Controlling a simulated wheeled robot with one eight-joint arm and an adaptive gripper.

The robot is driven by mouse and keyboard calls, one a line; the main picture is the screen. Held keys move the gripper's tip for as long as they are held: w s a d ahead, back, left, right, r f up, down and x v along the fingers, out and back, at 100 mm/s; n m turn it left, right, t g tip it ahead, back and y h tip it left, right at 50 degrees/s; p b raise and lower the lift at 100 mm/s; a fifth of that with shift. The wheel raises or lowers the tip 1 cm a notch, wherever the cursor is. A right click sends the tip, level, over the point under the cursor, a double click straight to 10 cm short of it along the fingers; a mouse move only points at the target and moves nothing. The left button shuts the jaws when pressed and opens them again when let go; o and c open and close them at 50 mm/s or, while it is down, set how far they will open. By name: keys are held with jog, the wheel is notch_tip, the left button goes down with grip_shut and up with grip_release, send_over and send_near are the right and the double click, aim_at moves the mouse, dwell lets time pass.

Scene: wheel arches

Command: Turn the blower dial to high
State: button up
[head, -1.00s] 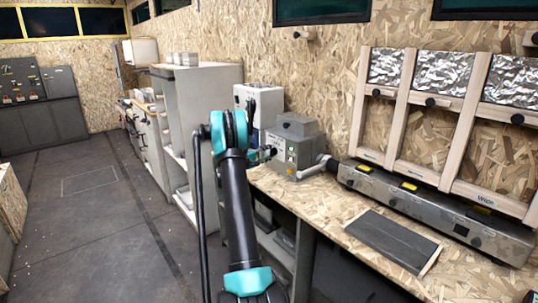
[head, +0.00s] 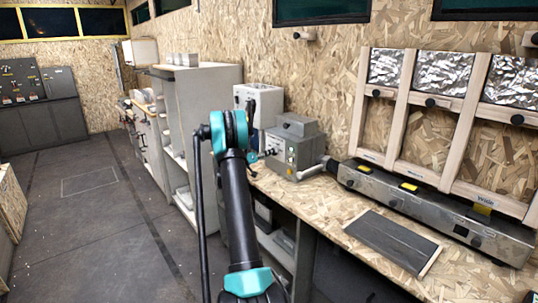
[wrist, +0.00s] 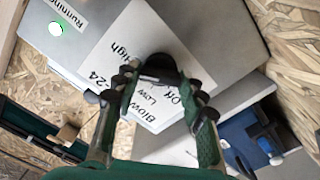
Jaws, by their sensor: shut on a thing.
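The blower control box (head: 290,150) is a grey metal unit on the workbench. In the wrist view its panel (wrist: 75,50) fills the upper left, with a white label reading "High", "Low" and "Off". The black blower dial (wrist: 160,67) sits on that label, between my fingers. My gripper (wrist: 160,82) is shut on the dial, one finger on each side. The fingers hide part of the dial and label, and I cannot make out the pointer. In the head view my arm hides much of the hand at the box's left side.
A green light (wrist: 55,29) glows beside the "Running" label. A pipe joins the box to a long metal duct (head: 430,205) along the bench. A dark flat panel (head: 392,240) lies on the bench. A white-and-blue unit (head: 262,100) stands behind the box.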

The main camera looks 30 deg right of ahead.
jog(key=shift+s+f+m, duration=0.1)
jog(key=shift+m, duration=1)
jog(key=o, duration=1.2)
jog(key=shift+c, duration=0.2)
jog(key=a, duration=1.2)
jog(key=shift+s, duration=0.45)
